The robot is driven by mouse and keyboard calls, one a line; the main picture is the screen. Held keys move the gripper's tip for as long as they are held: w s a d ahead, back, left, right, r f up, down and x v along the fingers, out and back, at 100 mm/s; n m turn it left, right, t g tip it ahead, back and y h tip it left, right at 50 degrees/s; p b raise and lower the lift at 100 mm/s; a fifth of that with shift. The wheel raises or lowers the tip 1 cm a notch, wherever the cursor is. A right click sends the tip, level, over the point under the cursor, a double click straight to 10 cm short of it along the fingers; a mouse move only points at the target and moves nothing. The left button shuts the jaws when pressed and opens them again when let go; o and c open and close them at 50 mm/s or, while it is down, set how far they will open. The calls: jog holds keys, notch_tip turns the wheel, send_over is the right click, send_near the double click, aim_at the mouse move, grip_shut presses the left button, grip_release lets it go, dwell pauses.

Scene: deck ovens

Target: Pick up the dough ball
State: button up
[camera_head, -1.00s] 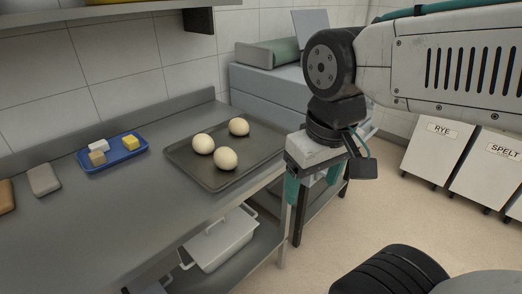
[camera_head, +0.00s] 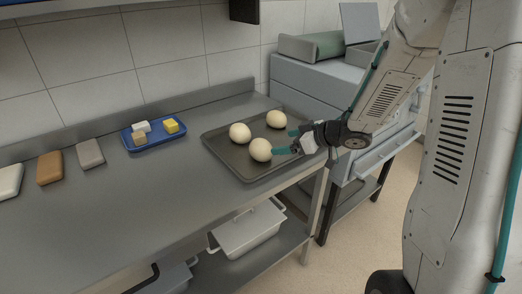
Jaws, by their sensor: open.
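Three pale dough balls sit on a dark baking tray (camera_head: 222,160) on the steel counter. One dough ball (camera_head: 240,133) is at the left, one (camera_head: 276,119) at the back right, and one (camera_head: 260,150) at the front. One finger is close to the front ball's right side and the other is near the back right ball. I cannot tell whether a finger touches a ball.
A blue tray (camera_head: 151,144) with several small blocks stands left of the baking tray. Further left lie a grey block (camera_head: 90,154), a brown block (camera_head: 50,168) and a white block (camera_head: 9,181). A lidded bin (camera_head: 247,232) is on the lower shelf. A grey machine (camera_head: 316,84) stands at the right.

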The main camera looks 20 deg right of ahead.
aim_at(269, 145)
jog(key=shift+a+f, duration=0.3)
jog(key=shift+a, duration=0.05)
jog(key=x, duration=0.7)
jog(key=shift+a, duration=0.35)
jog(key=shift+r, duration=0.1)
jog(key=c, duration=1.1)
